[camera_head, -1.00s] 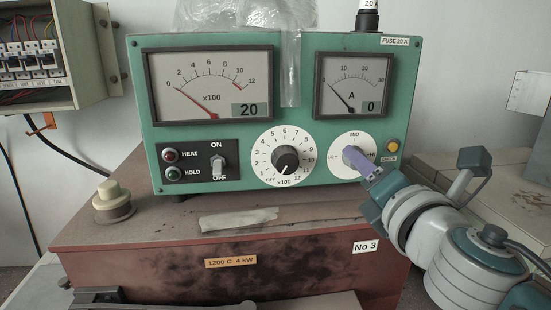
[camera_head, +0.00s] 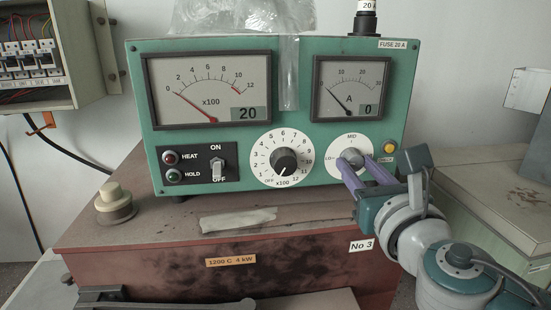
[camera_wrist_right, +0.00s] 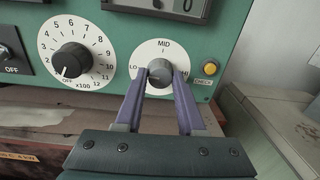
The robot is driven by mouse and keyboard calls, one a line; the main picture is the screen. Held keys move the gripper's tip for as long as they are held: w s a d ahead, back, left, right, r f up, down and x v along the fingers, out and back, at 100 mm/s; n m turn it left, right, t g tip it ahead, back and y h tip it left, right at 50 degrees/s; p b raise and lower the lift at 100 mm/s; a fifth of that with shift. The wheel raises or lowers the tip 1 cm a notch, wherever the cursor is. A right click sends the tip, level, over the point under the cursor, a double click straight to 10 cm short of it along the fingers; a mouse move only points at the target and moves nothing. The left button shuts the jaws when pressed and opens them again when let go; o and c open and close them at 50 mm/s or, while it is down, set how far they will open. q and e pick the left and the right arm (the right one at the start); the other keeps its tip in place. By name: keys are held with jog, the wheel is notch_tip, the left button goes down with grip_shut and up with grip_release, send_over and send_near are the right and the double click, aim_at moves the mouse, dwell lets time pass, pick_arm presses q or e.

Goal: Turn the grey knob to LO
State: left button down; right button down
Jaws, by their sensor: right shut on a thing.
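The grey knob (camera_head: 350,159) sits on a round white dial (camera_head: 349,141) at the lower right of the green panel. In the right wrist view the grey knob (camera_wrist_right: 160,72) stands between the two purple fingers. My right gripper (camera_head: 357,168) is shut on it, one finger on each side, coming from the lower right. I cannot make out where the knob points. My left gripper is not in view.
A black knob (camera_head: 286,162) on a larger numbered dial is left of the grey one. A yellow button (camera_head: 389,146) is close on the right. Left are HEAT and HOLD lamps and an ON/OFF switch (camera_head: 218,167). The meters read 20 and 0.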

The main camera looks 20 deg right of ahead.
jog(key=shift+n, duration=0.9)
jog(key=c, duration=0.5)
grip_release()
jog(key=b+v, duration=0.2)
jog(key=v, duration=0.8)
jog(key=shift+d, duration=0.1)
